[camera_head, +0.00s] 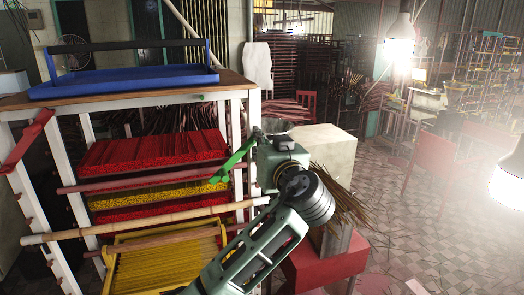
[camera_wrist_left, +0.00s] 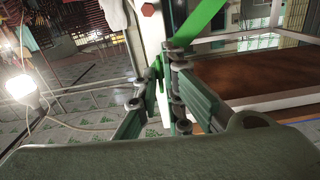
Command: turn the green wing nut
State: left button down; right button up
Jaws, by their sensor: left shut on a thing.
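The green wing nut (camera_head: 234,164) is on the white post at the right front of the rack in the head view. One long green wing slants down and left from the post. My left gripper (camera_head: 258,138) is at the post, at the nut's upper right end. In the left wrist view, one bright green wing (camera_wrist_left: 202,20) rises above the fingers. My left gripper's fingertips (camera_wrist_left: 167,75) are closed together on a green part of the nut in front of the white post. The fingers hide the nut's middle. My right gripper is in neither view.
A blue tray (camera_head: 125,82) stands on the wooden rack top (camera_head: 228,78). Red incense bundles (camera_head: 150,150) and yellow ones lie on shelves below. A pale block (camera_head: 325,150) and brown sticks (camera_head: 340,205) are right of the gripper. Tiled floor is open farther right.

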pick_arm(q)
jog(key=m+p, duration=0.1)
jog(key=m, duration=1.5)
jog(key=shift+f+m, duration=0.1)
jog(key=shift+m, duration=0.2)
dwell(0.3)
jog(key=c, duration=1.9)
grip_release()
jog(key=shift+o, duration=0.2)
